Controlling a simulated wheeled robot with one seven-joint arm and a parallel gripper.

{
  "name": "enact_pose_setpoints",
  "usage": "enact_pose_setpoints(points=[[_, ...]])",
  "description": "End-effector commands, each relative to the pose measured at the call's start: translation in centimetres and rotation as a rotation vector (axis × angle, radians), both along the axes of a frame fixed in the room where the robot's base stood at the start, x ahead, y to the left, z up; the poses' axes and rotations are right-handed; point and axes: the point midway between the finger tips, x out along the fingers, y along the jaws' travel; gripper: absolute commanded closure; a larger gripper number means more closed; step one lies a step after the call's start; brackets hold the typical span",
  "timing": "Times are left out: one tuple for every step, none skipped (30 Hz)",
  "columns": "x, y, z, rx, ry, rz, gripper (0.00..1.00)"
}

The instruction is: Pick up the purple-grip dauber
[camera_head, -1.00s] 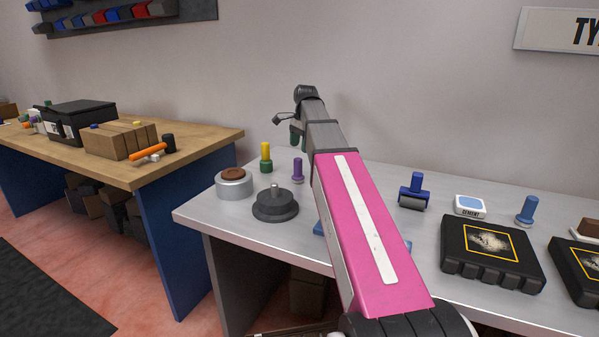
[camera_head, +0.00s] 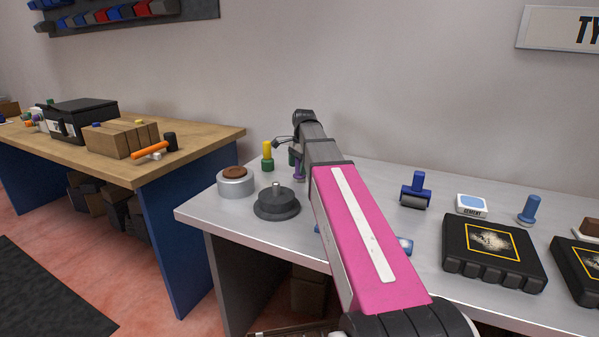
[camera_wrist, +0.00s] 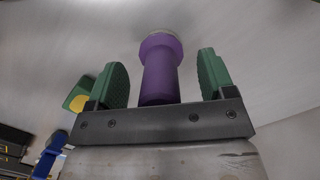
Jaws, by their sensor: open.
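The purple-grip dauber (camera_head: 299,171) stands on the grey metal bench, partly hidden behind my arm in the head view. In the wrist view the purple dauber (camera_wrist: 160,72) shows between the two green fingers of my gripper (camera_wrist: 162,80), with a gap on each side. My gripper is open around the dauber's line and not closed on it. In the head view my gripper (camera_head: 296,158) is mostly hidden by my arm, with a bit of green finger showing just above the dauber.
A yellow and green dauber (camera_head: 267,157) stands left of the purple one. A round tin (camera_head: 236,186) and a dark round weight (camera_head: 277,204) sit nearby. A blue roller (camera_head: 415,190), cement pad (camera_head: 471,206), blue dauber (camera_head: 528,211) and black case (camera_head: 493,253) stand to the right.

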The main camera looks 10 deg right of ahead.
Motion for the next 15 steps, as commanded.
enact_pose_setpoints(points=[[0.01,-0.01,0.01,0.0,0.0,0.0,0.24],[0.0,-0.01,0.02,0.0,0.0,0.0,0.34],[0.0,-0.01,0.02,0.0,0.0,0.0,0.47],[0.0,-0.01,0.02,0.0,0.0,0.0,0.57],[0.0,-0.01,0.02,0.0,0.0,0.0,0.66],[0.0,-0.01,0.02,0.0,0.0,0.0,0.77],[0.01,-0.02,0.02,0.0,0.0,0.0,0.77],[0.01,-0.02,0.02,0.0,0.0,0.0,0.78],[0.01,-0.02,0.03,0.0,0.0,0.0,0.78],[0.02,-0.02,0.03,0.0,0.0,0.0,0.78],[0.02,-0.02,0.03,0.0,0.0,0.0,0.78],[0.02,-0.02,0.04,0.0,0.0,0.0,0.78],[0.02,-0.02,0.04,0.0,0.0,0.0,0.78],[0.02,-0.02,0.04,0.0,0.0,0.0,0.78],[0.02,-0.01,0.07,0.0,0.0,0.0,0.78]])
